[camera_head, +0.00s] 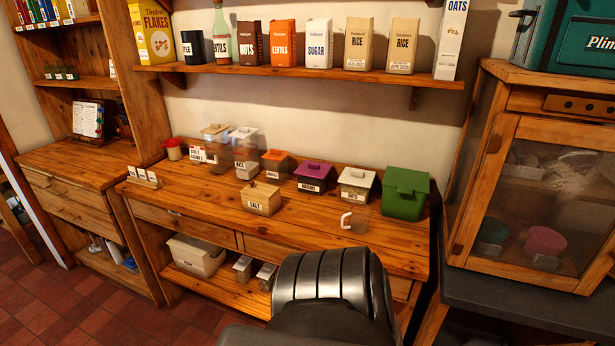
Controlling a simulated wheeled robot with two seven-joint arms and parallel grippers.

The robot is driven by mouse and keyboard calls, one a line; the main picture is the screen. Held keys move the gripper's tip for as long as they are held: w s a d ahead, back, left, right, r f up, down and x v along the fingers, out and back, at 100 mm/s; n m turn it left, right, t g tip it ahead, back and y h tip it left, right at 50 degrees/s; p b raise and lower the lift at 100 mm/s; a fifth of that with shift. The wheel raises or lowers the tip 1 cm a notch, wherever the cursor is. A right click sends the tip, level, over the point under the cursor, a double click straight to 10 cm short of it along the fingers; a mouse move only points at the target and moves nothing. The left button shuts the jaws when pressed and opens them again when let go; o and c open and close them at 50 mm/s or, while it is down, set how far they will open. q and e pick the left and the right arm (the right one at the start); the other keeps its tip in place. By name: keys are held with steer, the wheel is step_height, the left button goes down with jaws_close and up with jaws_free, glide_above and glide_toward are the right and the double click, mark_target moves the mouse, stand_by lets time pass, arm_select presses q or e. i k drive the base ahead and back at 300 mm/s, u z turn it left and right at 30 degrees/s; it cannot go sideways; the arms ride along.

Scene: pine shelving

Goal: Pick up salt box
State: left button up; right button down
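The salt box (262,199) is a small light-wood box with a lid and a white label reading SALT. It stands upright near the front middle of the wooden counter (225,205), in the head view. Neither of my grippers is in view, and nothing touches the salt box. A dark grey ribbed part of my own body fills the bottom middle of the picture and hides part of the counter's front and lower shelf.
Behind the salt box stand several labelled containers, among them an orange-lidded one (275,165), a purple-lidded one (313,176) and a green bin (404,194). A clear mug (356,218) stands to the right. A shelf of cartons (300,72) hangs above. Counter left of the salt box is clear.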

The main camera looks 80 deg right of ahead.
mark_target(267, 208)
steer(key=k, duration=0.8)
steer(key=z, duration=2.8)
steer(key=i, duration=0.5)
steer(key=z, duration=0.05)
